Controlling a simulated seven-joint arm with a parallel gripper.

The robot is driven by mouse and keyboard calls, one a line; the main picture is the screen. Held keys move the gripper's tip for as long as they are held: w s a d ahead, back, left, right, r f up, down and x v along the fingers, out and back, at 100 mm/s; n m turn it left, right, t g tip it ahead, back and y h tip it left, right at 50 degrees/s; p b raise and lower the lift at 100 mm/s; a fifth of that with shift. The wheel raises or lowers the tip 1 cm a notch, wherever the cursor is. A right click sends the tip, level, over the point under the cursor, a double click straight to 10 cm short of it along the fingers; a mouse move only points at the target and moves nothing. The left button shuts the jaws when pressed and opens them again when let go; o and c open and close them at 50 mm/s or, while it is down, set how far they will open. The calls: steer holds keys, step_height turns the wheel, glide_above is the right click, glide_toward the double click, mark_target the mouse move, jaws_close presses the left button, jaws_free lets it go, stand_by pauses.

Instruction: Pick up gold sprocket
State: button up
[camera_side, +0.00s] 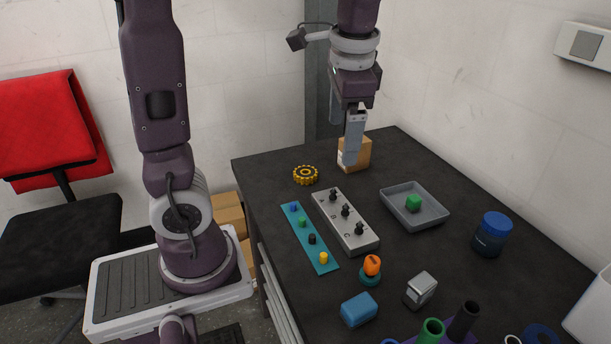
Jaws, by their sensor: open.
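The gold sprocket (306,175), a toothed ring with a dark centre, lies flat on the dark table near its back left edge. My gripper (344,162) points down, open, to the right of the sprocket and in front of a small cardboard box (361,152). It appears apart from the sprocket, with nothing seen between its fingers. The fingers hide part of the box; I cannot tell whether they touch it.
In front of the sprocket are a grey block with black knobs (327,205) and a teal strip with coloured pegs (318,253). A blue jar (491,235) stands right. Blue and grey blocks sit nearer.

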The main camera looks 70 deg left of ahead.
steer(key=w+a+f+m+g+y, duration=0.3)
steer(key=w+a+f+g+y, duration=0.15)
steer(key=w+a+f, duration=0.6)
steer(key=m+g+y, duration=0.4)
glide_toward(308, 173)
steer(key=v, duration=0.3)
steer(key=shift+r, duration=0.1)
steer(key=shift+a+f+m+y, duration=0.15)
steer(key=shift+f+m+y, duration=0.1)
steer(key=shift+f+m, duration=0.05)
steer(key=x, duration=1.2)
steer(key=c, duration=1.8)
steer(key=shift+c, duration=0.8)
steer(key=shift+r, duration=0.1)
